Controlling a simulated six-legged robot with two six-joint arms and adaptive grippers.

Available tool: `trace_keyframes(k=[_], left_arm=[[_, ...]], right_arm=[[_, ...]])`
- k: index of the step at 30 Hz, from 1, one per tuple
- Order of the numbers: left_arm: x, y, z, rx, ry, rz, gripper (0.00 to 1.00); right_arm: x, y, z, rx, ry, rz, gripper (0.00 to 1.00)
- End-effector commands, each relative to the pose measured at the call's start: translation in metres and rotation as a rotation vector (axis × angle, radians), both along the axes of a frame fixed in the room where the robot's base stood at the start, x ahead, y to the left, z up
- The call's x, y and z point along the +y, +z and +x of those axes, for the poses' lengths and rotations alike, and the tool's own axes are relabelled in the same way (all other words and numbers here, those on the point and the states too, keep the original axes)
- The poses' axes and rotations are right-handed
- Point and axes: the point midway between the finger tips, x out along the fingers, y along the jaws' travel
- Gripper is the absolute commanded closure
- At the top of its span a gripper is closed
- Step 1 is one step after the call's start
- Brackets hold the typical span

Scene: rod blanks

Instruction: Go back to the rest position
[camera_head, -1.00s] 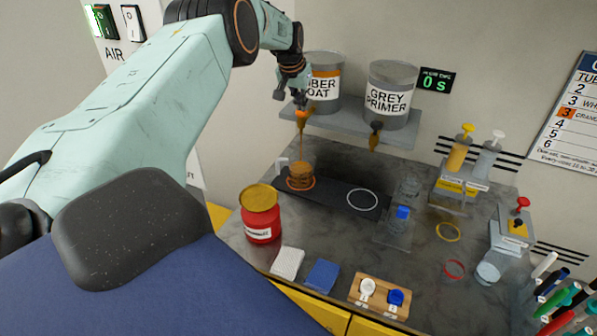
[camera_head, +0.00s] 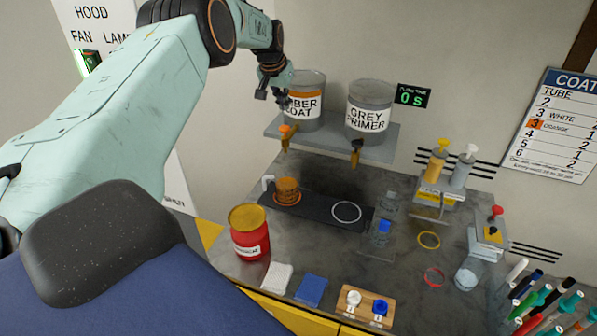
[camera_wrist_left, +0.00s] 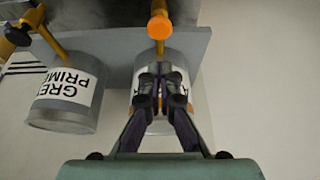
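My left gripper (camera_head: 272,90) hangs in the air in front of the AMBER COAT can (camera_head: 305,115), above its orange-knobbed tap (camera_head: 286,132). In the left wrist view its fingers (camera_wrist_left: 161,72) come together at the tips with nothing held between them. The tap's orange knob (camera_wrist_left: 159,26) is just beyond the tips, apart from them. No stream runs from the tap. A cup of amber liquid (camera_head: 287,190) stands below it in an orange ring on the dark mat. My right gripper is not in view.
The GREY PRIMER can (camera_head: 369,118) shares the shelf (camera_head: 335,146). The bench holds a red tin (camera_head: 250,234), white and blue pads, a wooden cap holder (camera_head: 365,307), a blue-capped bottle (camera_head: 382,232) and pump dispensers. Pens stand at lower right. The white mat ring (camera_head: 346,212) is empty.

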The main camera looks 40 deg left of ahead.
Motion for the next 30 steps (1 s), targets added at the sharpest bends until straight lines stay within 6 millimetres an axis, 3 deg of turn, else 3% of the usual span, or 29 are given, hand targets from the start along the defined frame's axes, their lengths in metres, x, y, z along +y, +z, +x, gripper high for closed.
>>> trace_keyframes(k=[9, 11, 17, 23, 30], left_arm=[[-0.007, -0.010, 0.000, 0.005, -0.008, -0.003, 1.00], [-0.020, -0.025, -0.001, 0.016, -0.020, -0.008, 1.00], [-0.095, -0.109, -0.022, 0.064, -0.086, -0.035, 1.00], [-0.172, -0.188, -0.077, 0.120, -0.142, -0.063, 1.00], [-0.250, -0.253, -0.180, 0.194, -0.191, -0.088, 1.00]], right_arm=[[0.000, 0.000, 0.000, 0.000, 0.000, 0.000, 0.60], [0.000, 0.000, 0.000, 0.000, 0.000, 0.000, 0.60], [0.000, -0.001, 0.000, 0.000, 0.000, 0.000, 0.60], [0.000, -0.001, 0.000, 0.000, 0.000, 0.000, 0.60], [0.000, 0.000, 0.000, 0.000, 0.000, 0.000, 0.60]])
